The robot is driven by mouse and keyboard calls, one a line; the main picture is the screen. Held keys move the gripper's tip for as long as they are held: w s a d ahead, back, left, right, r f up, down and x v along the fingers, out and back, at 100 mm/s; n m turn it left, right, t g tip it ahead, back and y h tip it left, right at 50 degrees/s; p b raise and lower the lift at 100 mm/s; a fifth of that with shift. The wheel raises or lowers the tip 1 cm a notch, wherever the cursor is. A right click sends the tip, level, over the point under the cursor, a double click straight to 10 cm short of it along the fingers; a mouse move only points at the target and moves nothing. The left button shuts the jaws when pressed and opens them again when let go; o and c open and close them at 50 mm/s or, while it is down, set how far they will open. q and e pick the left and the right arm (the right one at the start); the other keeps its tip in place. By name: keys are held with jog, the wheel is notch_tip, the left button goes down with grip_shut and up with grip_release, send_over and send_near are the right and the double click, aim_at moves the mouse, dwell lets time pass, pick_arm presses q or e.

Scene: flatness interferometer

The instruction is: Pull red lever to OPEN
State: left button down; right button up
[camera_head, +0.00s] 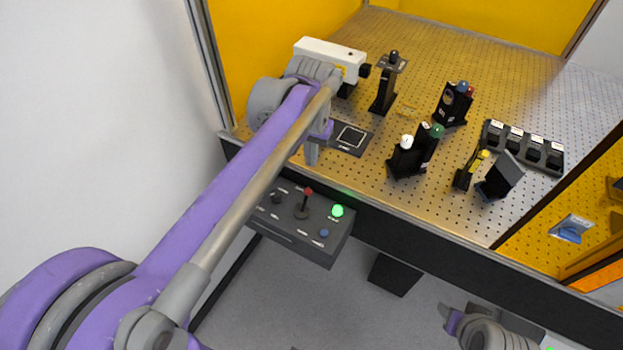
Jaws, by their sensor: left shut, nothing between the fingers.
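The red-tipped lever (306,197) stands up from a dark control box (290,246) fixed at the table's front edge. A green light (337,210) glows to its right on the same box. Labels on the box are too small to read. My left gripper (312,154) is shut and empty, pointing down above and behind the lever, apart from it. The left arm crosses over the left part of the box. My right gripper (445,312) shows only in part at the bottom right, far from the lever; its jaws cannot be made out.
The perforated metal table (460,60) carries a white instrument (325,52), a flat black square plate (350,137), several black optic mounts (408,158) and a dark rack (522,148). A blue knob (324,233) sits beside the lever. Open floor lies before the table.

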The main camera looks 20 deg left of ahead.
aim_at(305, 201)
pick_arm(q)
jog(key=f, duration=0.6)
jog(key=w+f, duration=0.1)
jog(key=f, duration=0.3)
jog(key=shift+a, duration=0.2)
pick_arm(e)
jog(key=shift+s+f, duration=0.15)
jog(key=shift+f, duration=0.2)
